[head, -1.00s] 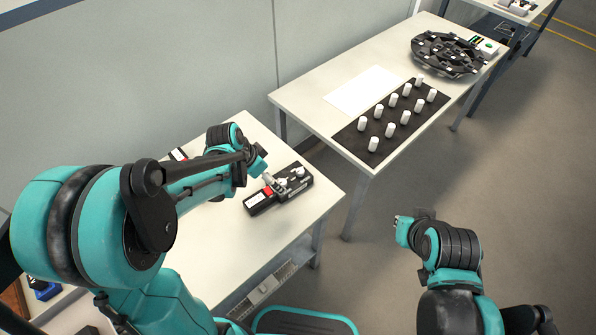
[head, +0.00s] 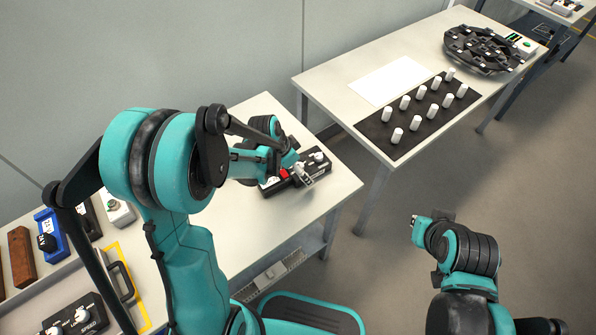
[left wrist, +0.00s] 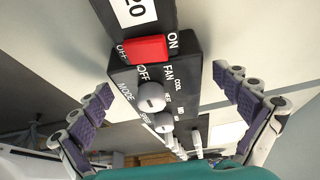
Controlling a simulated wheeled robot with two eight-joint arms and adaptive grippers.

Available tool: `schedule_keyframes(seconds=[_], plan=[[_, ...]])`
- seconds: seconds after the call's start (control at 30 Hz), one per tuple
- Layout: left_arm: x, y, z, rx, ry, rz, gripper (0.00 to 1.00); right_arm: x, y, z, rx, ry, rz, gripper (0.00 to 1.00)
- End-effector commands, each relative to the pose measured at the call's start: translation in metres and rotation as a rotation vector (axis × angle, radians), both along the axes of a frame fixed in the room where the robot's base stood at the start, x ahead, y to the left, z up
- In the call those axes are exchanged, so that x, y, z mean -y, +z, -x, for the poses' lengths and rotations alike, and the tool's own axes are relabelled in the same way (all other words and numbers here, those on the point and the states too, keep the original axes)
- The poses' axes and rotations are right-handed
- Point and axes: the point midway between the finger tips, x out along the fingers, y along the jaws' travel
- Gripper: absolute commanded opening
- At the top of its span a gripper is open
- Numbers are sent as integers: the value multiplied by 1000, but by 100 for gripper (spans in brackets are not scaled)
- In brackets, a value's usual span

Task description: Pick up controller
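The controller (head: 284,183) is a black box with a red switch and white knobs, lying on the near white table. The left wrist view shows its labelled face (left wrist: 150,75) close up, with ON/OFF, FAN and MODE markings. My left gripper (head: 305,177) is over the controller in the head view and hides part of it. In the left wrist view my left gripper (left wrist: 168,103) is open, its padded fingers apart on either side of the box, with gaps visible. My right gripper (head: 418,226) hangs over the floor, away from the tables; its fingers are not clear.
A second black box with knobs (head: 78,318) sits at lower left, near a brown block (head: 21,256) and a blue part (head: 50,232). Another table (head: 325,85) holds a black mat with white cylinders (head: 386,136) and a round black fixture (head: 480,50).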

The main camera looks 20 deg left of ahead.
Motion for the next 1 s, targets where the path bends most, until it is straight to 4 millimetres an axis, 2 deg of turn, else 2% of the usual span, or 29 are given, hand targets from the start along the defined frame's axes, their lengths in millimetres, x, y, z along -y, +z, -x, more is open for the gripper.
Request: schedule_keyframes(seconds=[0.03, 0.2, 0.5, 0.63, 0.77, 0.87, 1.0], plan=[[0, 0, 0, 0, 0, 0, 84, 0, 0, 0, 0, 0, 0, 0], [0, 0, 0, 0, 0, 0, 42, 0, 0, 0, 0, 0, 0, 0], [0, 1, 0, 0, 0, 0, 42, 0, 0, 0, 0, 0, 0, 0], [0, 8, 0, 0, 0, 0, 42, 0, 4, 0, 0, 0, 0, 0], [0, 24, 0, 0, 0, 0, 42, 0, 13, 0, 0, 0, 0, 0], [0, 43, 0, 0, 0, 0, 42, 0, 24, 0, 0, 0, 0, 0], [26, 62, 15, 0, -6, 0, 42, 0, 35, 0, 0, 0, 0, 0]])
